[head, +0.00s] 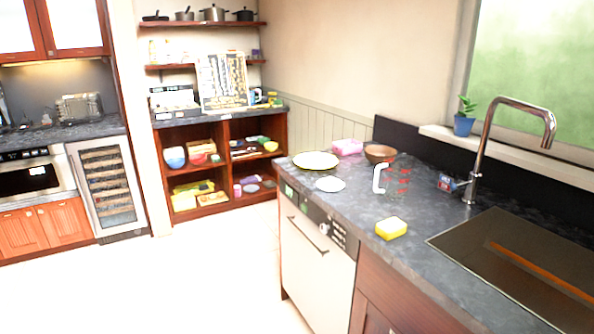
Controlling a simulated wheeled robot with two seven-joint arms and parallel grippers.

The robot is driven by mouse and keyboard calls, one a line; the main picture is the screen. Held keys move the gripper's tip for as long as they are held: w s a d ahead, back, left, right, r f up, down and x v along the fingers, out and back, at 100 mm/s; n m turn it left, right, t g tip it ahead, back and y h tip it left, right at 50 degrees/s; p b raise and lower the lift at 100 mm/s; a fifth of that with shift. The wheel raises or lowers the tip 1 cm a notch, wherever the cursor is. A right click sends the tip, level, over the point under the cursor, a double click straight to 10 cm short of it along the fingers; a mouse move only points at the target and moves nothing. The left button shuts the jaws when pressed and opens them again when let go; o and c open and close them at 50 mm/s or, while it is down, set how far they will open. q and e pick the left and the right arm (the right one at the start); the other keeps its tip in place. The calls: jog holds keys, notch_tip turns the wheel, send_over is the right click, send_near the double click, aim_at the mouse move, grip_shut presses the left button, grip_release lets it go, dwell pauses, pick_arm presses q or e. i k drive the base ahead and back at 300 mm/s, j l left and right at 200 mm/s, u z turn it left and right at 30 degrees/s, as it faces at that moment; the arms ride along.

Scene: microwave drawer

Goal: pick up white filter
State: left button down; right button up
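A small white round, flat thing (330,184), which looks like the white filter, lies on the dark stone counter (345,208), near its front edge above the dishwasher. It is too small to make out any detail. A larger pale yellow plate (315,161) lies just behind it. Neither of my grippers is in the head view.
A clear measuring jug with a white handle (379,178), a brown bowl (380,153), a pink pack (347,147) and a yellow sponge (391,228) are on the counter. The sink (515,265) and tall faucet (484,140) are at right. The floor at left is clear.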

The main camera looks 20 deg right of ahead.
aim_at(329, 184)
jog(key=i+j+z, duration=0.15)
jog(key=i+z, duration=0.2)
jog(key=i, duration=0.3)
jog(key=i+j+z, duration=0.4)
jog(key=i, duration=0.25)
jog(key=i+j+z, duration=0.35)
jog(key=i, duration=0.2)
